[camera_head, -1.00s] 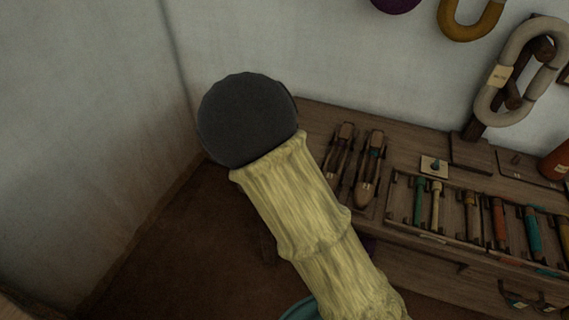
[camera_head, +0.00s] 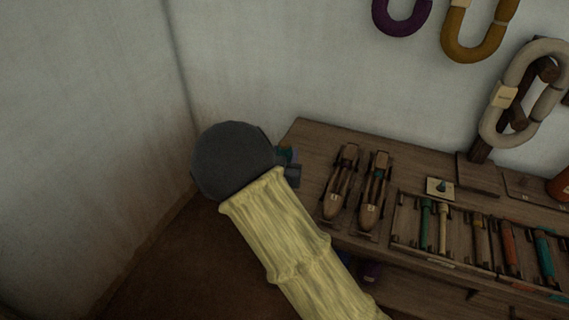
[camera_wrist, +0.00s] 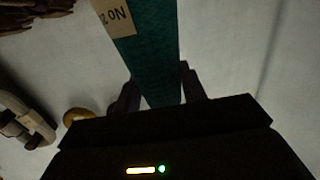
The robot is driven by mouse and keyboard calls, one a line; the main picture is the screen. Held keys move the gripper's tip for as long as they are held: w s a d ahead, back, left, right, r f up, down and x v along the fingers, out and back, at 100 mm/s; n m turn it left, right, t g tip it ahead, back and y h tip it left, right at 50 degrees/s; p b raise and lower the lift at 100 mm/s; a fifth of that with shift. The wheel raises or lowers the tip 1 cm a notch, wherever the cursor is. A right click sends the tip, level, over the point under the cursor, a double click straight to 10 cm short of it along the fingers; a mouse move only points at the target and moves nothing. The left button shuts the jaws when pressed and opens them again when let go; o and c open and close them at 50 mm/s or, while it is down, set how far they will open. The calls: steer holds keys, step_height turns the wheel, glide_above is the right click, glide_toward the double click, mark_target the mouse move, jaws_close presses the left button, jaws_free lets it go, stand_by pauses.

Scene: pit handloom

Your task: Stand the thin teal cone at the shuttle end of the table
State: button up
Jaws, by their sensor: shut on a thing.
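In the head view only a small bluish part of the cone (camera_head: 287,154) shows past my dark round wrist, which hides most of the gripper. The table (camera_head: 303,137) lies to the right of my wrist. Two wooden shuttles (camera_head: 341,184) lie side by side near its left end. I cannot tell how far the cone is above the table.
A rack (camera_head: 405,222) holds several coloured cones or spools. Yarn hanks, one grey (camera_head: 490,125), hang on the wall. The tabletop left of and behind the shuttles looks bare.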

steer(key=shift+f+b, duration=0.3)
steer(key=shift+f, duration=1.3)
steer(key=shift+f, duration=0.15)
steer(key=o, duration=1.3)
steer(key=shift+c, duration=0.2)
steer(key=s+a, duration=0.1)
steer(key=s, duration=1.1)
steer(key=shift+a+r+p, duration=0.3)
steer(key=shift+r+p, duration=0.05)
steer(key=shift+r, duration=0.1)
steer(key=shift+w, duration=0.1)
